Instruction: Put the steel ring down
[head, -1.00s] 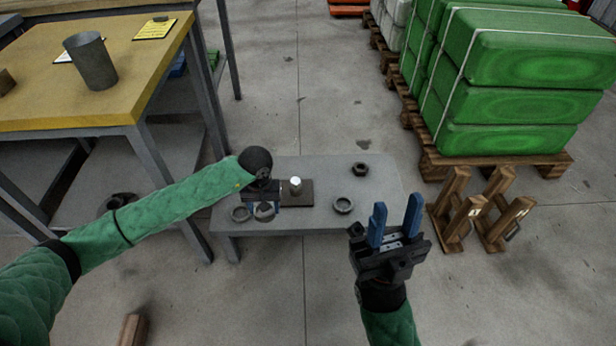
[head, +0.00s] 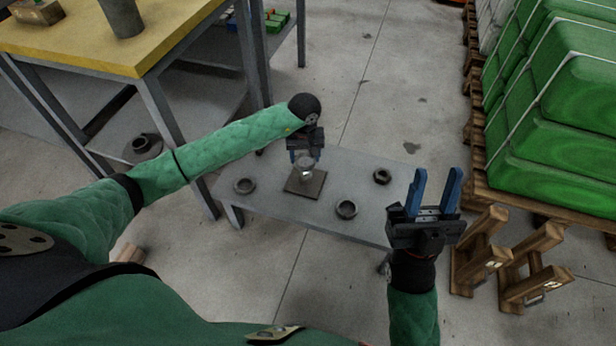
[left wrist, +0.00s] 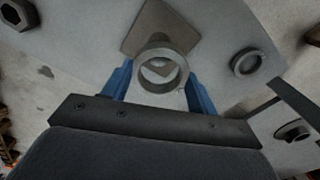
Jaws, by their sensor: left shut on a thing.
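My left gripper (head: 306,158) is shut on a steel ring (head: 306,166), holding it over the square brown plate (head: 308,188) on the low grey table. In the left wrist view, the ring (left wrist: 160,68) sits between the blue fingertips (left wrist: 158,82), with the plate (left wrist: 139,38) beyond it. The plate's white-topped peg is not clearly visible now; the ring hides that spot. I cannot tell whether the ring touches the peg or plate. My right gripper (head: 433,196) is open and empty, in front of the table's right end.
On the low table (head: 268,207) lie a ring (head: 245,186) at left, another ring (head: 346,209) at right and a dark nut (head: 382,176) behind it. A yellow-topped bench (head: 150,45) stands at left. Wooden stands (head: 487,258) and green sacks (head: 555,135) on pallets are at right.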

